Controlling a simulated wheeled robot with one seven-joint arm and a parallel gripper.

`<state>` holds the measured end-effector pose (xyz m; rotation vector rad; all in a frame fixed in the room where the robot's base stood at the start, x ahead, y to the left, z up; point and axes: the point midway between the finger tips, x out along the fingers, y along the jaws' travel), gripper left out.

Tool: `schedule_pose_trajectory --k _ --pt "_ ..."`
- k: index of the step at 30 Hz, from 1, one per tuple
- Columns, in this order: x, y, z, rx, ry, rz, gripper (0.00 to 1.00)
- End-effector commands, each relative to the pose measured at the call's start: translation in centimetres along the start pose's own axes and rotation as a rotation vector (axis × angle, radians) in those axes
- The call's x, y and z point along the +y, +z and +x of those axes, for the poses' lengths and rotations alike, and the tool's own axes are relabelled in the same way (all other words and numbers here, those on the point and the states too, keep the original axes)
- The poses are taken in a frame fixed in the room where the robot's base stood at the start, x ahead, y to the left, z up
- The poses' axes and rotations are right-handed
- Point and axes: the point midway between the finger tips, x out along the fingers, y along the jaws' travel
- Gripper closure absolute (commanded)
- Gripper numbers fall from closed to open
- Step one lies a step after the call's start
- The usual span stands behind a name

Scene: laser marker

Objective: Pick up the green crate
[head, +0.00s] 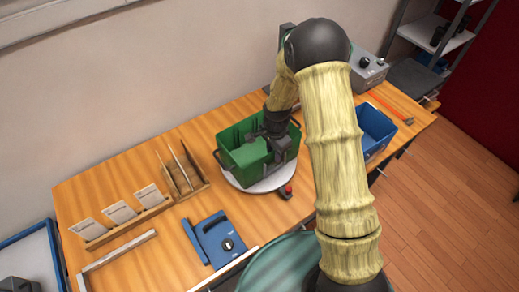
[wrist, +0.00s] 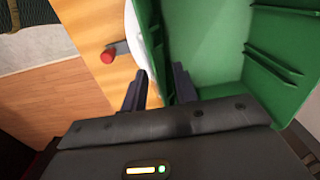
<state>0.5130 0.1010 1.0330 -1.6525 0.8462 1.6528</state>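The green crate (head: 233,160) stands upright on a round white turntable (head: 236,185) on the wooden table. It looks empty, though my arm hides part of its inside. My gripper (head: 280,148) is at the crate's right-hand wall, pointing down. In the wrist view, the two fingers (wrist: 160,88) are apart, with the crate's wall (wrist: 154,42) between them. One finger is inside the green crate (wrist: 210,45) and the other is outside, over the table. A gap shows between the outer finger and the wall.
A blue bin (head: 376,128) stands to the right, partly behind my arm. A grey box with a knob (head: 367,70) is at the back right. A blue device (head: 216,240) lies in front. Wooden card holders (head: 125,217) are at the left. A red knob (wrist: 108,55) sits beside the turntable.

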Motion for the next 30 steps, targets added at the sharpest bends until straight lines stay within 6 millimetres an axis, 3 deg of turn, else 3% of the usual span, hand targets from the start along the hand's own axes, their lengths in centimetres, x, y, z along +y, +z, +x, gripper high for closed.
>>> schedule_pose_trajectory --k 1,6,30 --pt "0.00 0.00 -0.01 0.000 0.000 0.000 0.71" --pt "0.00 0.00 -0.02 0.000 0.000 0.000 1.00" --pt "-0.02 0.00 -0.03 0.000 0.000 0.000 1.00"
